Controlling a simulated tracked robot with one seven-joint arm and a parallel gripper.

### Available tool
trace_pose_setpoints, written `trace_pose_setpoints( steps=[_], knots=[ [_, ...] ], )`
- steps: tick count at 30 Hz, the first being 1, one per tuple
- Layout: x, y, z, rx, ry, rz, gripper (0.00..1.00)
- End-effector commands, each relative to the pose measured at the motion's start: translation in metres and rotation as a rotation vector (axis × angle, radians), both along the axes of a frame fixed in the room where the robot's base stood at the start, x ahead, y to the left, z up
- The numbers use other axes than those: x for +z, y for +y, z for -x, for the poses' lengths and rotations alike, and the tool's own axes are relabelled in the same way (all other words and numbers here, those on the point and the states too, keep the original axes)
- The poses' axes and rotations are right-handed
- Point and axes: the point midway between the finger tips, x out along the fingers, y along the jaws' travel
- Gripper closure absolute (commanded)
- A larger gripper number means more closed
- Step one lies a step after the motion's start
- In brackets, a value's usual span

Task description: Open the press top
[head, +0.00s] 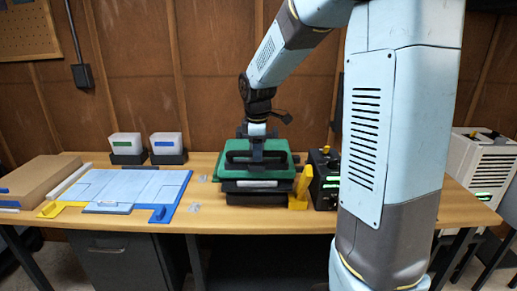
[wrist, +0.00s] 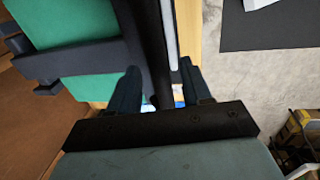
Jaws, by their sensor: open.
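The press stands right of centre on the table in the head view. Its green top (head: 284,159) lies level over a dark base (head: 258,198) and looks shut. A black handle (head: 238,155) runs along the front of the top. My gripper (head: 258,150) reaches down from above at the middle of the handle. In the wrist view my gripper (wrist: 160,77) is open, with the black handle bar (wrist: 150,35) passing between its two fingers. I cannot tell whether either finger touches the bar. The green top (wrist: 75,20) fills the left of that view.
A yellow part (head: 300,188) and a black box (head: 325,180) stand right of the press. Left are a blue board (head: 175,190), two white bins (head: 126,143) in dark holders and a cardboard box (head: 38,178). A white cabinet unit (head: 485,160) stands at the right.

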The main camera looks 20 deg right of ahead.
Motion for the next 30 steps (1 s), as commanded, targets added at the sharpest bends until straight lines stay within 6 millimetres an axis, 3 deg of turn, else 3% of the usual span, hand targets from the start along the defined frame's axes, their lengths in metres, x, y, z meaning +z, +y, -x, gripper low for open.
trace_pose_setpoints(
  steps=[2,17,30],
  knots=[
    [0.0001,0.0002,0.0,0.0,0.0,0.0,0.52],
    [0.0002,0.0007,0.0001,0.001,0.0,0.0,0.99],
    [0.0006,-0.0011,0.0002,0.002,0.002,0.0,1.0]
  ],
)
